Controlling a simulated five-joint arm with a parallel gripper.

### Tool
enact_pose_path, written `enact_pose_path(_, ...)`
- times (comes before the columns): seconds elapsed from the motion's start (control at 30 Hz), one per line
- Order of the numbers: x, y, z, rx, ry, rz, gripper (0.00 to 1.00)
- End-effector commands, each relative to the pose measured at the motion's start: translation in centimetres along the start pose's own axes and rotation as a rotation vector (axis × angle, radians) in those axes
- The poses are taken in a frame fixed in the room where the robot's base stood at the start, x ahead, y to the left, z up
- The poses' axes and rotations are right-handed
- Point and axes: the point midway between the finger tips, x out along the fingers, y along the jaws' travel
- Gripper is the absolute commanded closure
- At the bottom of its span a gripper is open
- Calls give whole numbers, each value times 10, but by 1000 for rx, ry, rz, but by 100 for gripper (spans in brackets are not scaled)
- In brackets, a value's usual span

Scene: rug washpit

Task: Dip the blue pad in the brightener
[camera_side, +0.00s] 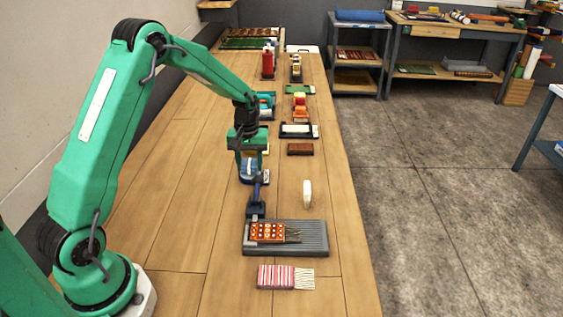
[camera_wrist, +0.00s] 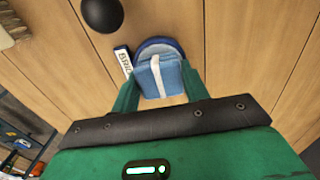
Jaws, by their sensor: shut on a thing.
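My gripper (camera_wrist: 160,82) is shut on the blue pad (camera_wrist: 170,80), a small blue block with a white band, seen between the green fingers in the wrist view. Just beyond it in that view is a round blue dish (camera_wrist: 158,43), partly hidden by the pad. A white label (camera_wrist: 123,60) starting "BRI" lies beside the dish. In the side view my gripper (camera_side: 251,163) points down over the bench at the dish (camera_side: 251,179). The pad is hard to separate from the fingers and dish there. I cannot tell whether the pad touches the dish's contents.
A dark blue upright tool (camera_side: 256,204) stands close in front of the dish. Nearer is a grey ribbed tray (camera_side: 314,238) with an orange patterned piece, then a striped cloth (camera_side: 275,276). A cream block (camera_side: 307,193) stands to the right. Several items line the bench behind.

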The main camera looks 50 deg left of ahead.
Motion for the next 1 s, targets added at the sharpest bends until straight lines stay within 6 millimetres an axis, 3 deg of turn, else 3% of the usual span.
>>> enact_pose_path(1.0,6,0,0,0,0,0,73)
